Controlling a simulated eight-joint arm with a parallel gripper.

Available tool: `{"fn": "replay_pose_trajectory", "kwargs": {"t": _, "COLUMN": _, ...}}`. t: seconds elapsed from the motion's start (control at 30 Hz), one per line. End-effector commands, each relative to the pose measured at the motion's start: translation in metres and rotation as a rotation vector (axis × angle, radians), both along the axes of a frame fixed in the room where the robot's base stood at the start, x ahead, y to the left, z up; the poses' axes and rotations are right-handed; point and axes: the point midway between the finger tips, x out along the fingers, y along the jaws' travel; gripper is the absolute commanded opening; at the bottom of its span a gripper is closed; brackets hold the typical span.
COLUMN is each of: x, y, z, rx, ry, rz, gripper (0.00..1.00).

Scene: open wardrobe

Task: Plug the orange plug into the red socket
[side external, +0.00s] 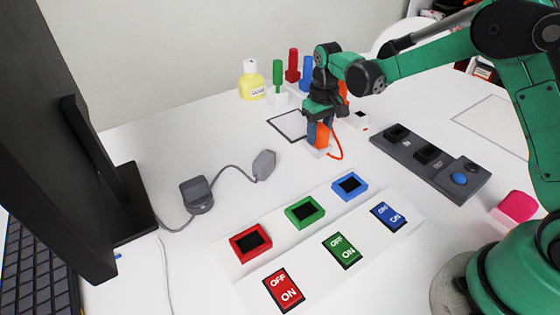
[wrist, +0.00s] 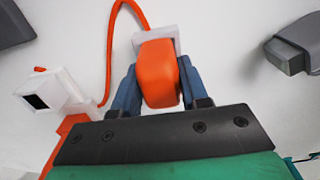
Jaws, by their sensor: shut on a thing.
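The orange plug (side external: 323,137) is between the blue fingers of my gripper (side external: 319,129), which are shut on it. In the wrist view the plug (wrist: 158,75) fills the gap between the fingertips (wrist: 158,92). A small white block (wrist: 184,44) shows just beyond the plug; I cannot tell whether they touch. An orange cord (wrist: 110,55) runs from the plug area. The red socket (side external: 250,242), a red frame with a dark opening, lies at the front left in the side view, well away from my gripper. It is not in the wrist view.
The green socket (side external: 304,211) and blue socket (side external: 350,186) sit beside the red one, with red (side external: 284,290), green and blue switches in front. A grey cable with a connector (side external: 263,165) lies left. A dark panel (side external: 430,162) lies right. Bottles (side external: 252,80) stand behind.

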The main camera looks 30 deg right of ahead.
Motion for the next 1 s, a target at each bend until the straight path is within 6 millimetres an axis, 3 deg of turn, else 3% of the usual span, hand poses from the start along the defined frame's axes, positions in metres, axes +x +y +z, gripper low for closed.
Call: {"fn": "replay_pose_trajectory", "kwargs": {"t": 1.0, "x": 0.000, "y": 0.000, "z": 0.012, "rx": 0.000, "ry": 0.000, "rz": 0.000, "gripper": 0.00}}
